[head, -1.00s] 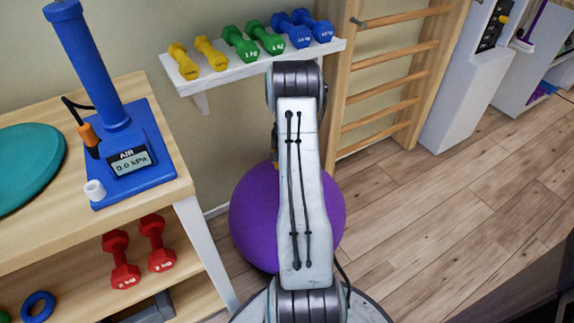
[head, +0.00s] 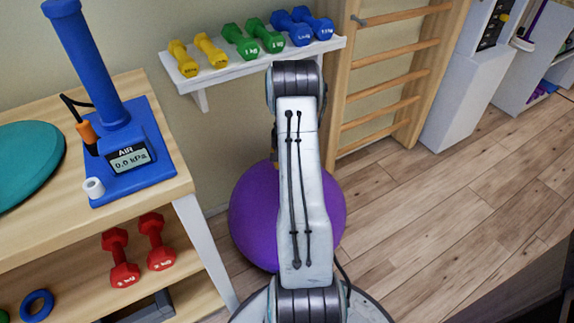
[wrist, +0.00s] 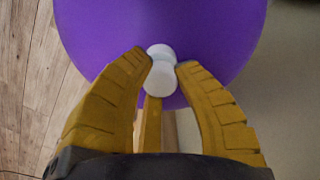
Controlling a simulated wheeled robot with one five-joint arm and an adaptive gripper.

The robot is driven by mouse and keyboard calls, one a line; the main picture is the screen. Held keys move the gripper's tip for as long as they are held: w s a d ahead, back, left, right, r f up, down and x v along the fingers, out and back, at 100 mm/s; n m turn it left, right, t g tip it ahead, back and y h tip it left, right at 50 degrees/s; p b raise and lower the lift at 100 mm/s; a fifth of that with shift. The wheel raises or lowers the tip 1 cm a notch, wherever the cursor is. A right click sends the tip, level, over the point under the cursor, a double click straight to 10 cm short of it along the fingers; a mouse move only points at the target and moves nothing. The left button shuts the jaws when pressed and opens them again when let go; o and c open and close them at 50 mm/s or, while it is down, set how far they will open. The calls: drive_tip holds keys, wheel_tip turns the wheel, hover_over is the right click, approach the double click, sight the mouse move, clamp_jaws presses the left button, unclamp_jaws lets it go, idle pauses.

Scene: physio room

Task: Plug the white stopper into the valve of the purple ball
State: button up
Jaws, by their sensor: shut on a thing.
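The purple ball (head: 256,220) stands on the floor behind my arm, which hides its middle. The ball (wrist: 100,25) fills the upper part of the wrist view. My gripper (wrist: 164,68) has yellow fingers closed around the white stopper (wrist: 163,77), right in front of the ball. A second white round piece (wrist: 159,50) shows just above the stopper, against the ball; it may be the valve or the stopper's far end. I cannot tell whether the stopper is in the valve or only in front of it.
A wooden table (head: 150,88) at the left bears a blue air pump (head: 133,177) with a white hollow piece (head: 94,188). A dumbbell shelf (head: 225,78) is on the wall behind, and wooden wall bars (head: 385,78) stand right of it. Floor at the right is clear.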

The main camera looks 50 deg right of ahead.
drive_tip(key=shift+f, duration=0.3)
drive_tip(key=o, duration=1.1)
drive_tip(key=shift+r, duration=0.2)
drive_tip(key=shift+r+p, duration=2.4)
drive_tip(key=shift+r, duration=0.95)
